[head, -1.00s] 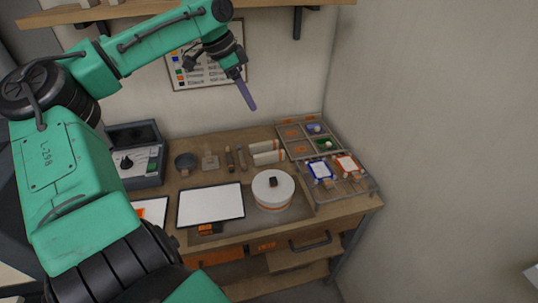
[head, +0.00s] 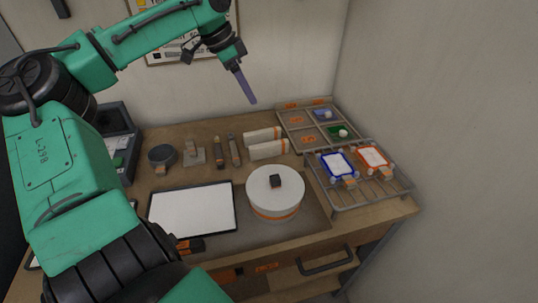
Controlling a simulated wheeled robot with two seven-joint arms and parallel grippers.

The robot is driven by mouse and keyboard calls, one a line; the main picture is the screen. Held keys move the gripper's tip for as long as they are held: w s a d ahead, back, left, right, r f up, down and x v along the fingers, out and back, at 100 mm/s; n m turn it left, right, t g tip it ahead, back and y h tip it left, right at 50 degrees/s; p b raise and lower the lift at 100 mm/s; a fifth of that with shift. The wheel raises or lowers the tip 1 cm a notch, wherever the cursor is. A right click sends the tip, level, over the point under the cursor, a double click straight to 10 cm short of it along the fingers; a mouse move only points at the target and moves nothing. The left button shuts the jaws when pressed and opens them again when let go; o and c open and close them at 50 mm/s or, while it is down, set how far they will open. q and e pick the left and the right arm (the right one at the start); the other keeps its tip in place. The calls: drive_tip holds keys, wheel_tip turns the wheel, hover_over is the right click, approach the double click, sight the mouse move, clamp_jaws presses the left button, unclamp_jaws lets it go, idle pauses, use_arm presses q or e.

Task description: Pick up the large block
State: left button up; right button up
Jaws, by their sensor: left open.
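No thing is plainly marked as the large block. A small black block (head: 275,181) sits on top of a white round drum (head: 272,205) with an orange band, in the middle of the table. A grey block-like piece with a wooden handle (head: 195,155) stands at the back left. My left gripper (head: 251,101) is open and empty, high above the back of the table. Its purplish fingers point down and to the right, and they overlap in this view. It touches nothing. My right gripper is out of view.
A framed white panel (head: 195,210) lies left of the drum. Two white rolls (head: 266,150) and several tools lie behind. A divided tray (head: 312,125) and a wire rack (head: 365,200) with blue- and orange-framed panels stand right. Walls close the back and right.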

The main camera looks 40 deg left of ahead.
use_arm(q)
drive_tip(key=b, duration=0.6)
approach(265, 145)
wheel_tip(265, 145, up, 2)
drive_tip(key=x, duration=0.4)
drive_tip(key=p+x, duration=0.1)
drive_tip(key=x, duration=0.7)
drive_tip(key=shift+s+a+f, duration=0.15)
drive_tip(key=shift+s+f, duration=0.05)
drive_tip(key=shift+f, duration=0.25)
drive_tip(key=shift+w+f, duration=0.25)
drive_tip(key=shift+f, duration=0.1)
clamp_jaws()
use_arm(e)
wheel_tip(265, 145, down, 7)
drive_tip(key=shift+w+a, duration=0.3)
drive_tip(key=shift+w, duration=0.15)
